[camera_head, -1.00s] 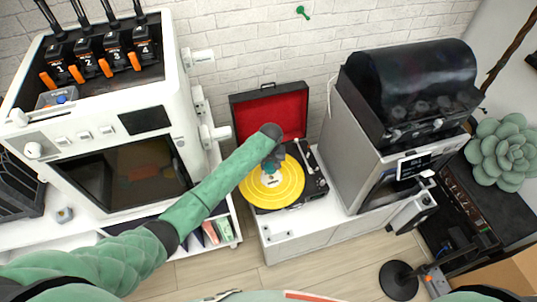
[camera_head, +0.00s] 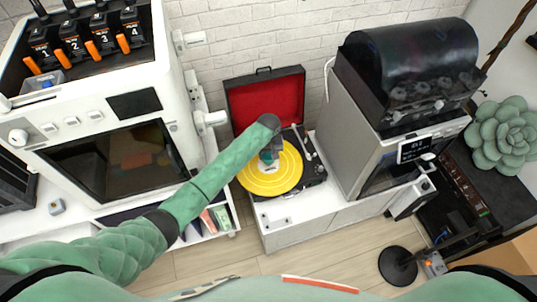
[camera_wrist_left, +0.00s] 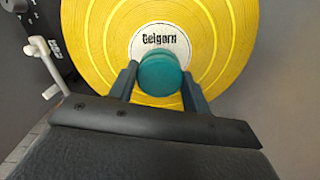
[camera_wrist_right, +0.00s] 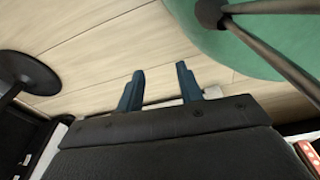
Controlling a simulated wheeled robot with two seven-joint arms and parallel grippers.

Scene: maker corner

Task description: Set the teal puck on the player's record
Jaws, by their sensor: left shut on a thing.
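The yellow record (camera_head: 268,183) lies on the open record player (camera_head: 309,170), and its white label (camera_wrist_left: 160,38) shows in the left wrist view. My left gripper (camera_head: 268,157) reaches down over the record from the left. Its fingers (camera_wrist_left: 160,88) are shut on the sides of the teal puck (camera_wrist_left: 160,74). The puck overlaps the lower part of the label in that view; I cannot tell whether it touches the record. In the head view the puck is mostly hidden by the gripper. My right gripper (camera_wrist_right: 158,88) is open and empty above the floor, seen only in its wrist view.
The player's red-lined lid (camera_head: 265,103) stands open behind the record. The tonearm (camera_head: 307,145) is at the record's right. A large grey machine (camera_head: 360,135) stands right of the player, a white printer (camera_head: 110,130) left. The cabinet top (camera_head: 290,212) in front is clear.

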